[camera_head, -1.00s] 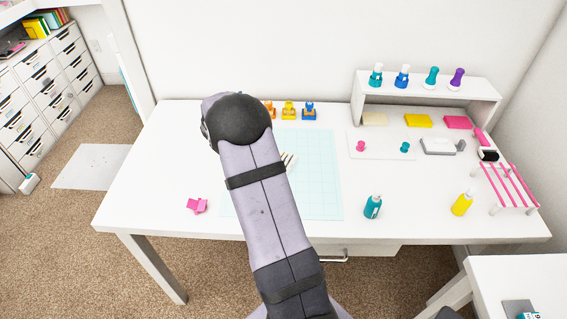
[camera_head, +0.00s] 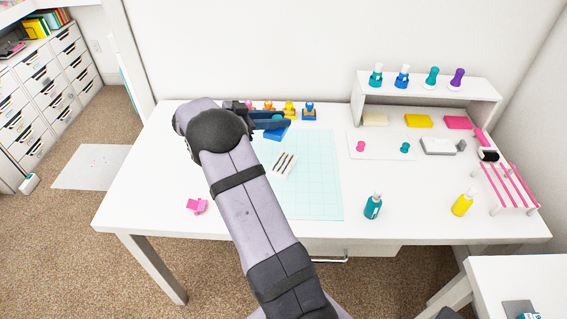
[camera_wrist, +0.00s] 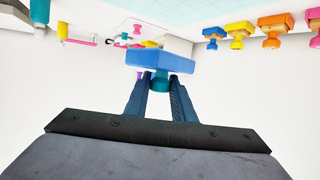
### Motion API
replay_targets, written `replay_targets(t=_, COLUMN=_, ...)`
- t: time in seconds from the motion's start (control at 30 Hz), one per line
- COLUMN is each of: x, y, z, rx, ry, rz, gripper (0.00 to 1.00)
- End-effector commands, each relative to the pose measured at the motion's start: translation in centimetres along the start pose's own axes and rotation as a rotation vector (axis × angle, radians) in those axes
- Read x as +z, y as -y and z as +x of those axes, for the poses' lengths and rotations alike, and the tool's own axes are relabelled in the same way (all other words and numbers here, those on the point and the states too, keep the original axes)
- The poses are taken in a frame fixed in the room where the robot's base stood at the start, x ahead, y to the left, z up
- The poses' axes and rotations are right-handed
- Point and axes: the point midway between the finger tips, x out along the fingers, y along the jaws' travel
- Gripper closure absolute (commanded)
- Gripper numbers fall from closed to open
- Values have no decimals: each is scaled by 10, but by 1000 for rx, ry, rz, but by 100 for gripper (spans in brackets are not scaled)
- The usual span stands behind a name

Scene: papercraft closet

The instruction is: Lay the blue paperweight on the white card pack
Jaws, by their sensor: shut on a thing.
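The blue paperweight (camera_head: 275,133) is a flat blue block with a teal knob, also seen in the wrist view (camera_wrist: 147,59). My gripper (camera_head: 272,119) is shut on its knob and holds it near the back left of the cutting mat; the fingers (camera_wrist: 160,86) flank the knob in the wrist view. In the wrist view the pack (camera_wrist: 172,43) shows partly behind the paperweight. The two look apart in the head view.
Several stamps (camera_head: 290,110) stand in a row behind the mat (camera_head: 318,185). A pink holder (camera_head: 197,206) is at the front left. A white shelf (camera_head: 428,88) stands at the back right.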

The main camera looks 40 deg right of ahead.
Motion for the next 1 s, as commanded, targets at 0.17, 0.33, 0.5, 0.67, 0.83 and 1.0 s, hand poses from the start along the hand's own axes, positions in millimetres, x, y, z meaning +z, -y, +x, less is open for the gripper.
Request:
replay_targets(t=0.17, x=-4, y=-37, z=0, rx=89, ry=-2, rz=32, gripper=100)
replay_targets(t=0.33, x=-6, y=-40, z=0, rx=76, ry=-2, rz=27, gripper=100)
replay_targets(t=0.5, x=-2, y=-40, z=1, rx=71, ry=-2, rz=25, gripper=100)
replay_targets(t=0.67, x=17, y=-40, z=7, rx=72, ry=-3, rz=22, gripper=100)
replay_targets(t=0.83, x=41, y=-40, z=15, rx=70, ry=-3, rz=22, gripper=100)
replay_targets(t=1.0, x=53, y=-39, z=18, rx=70, ry=-3, rz=25, gripper=100)
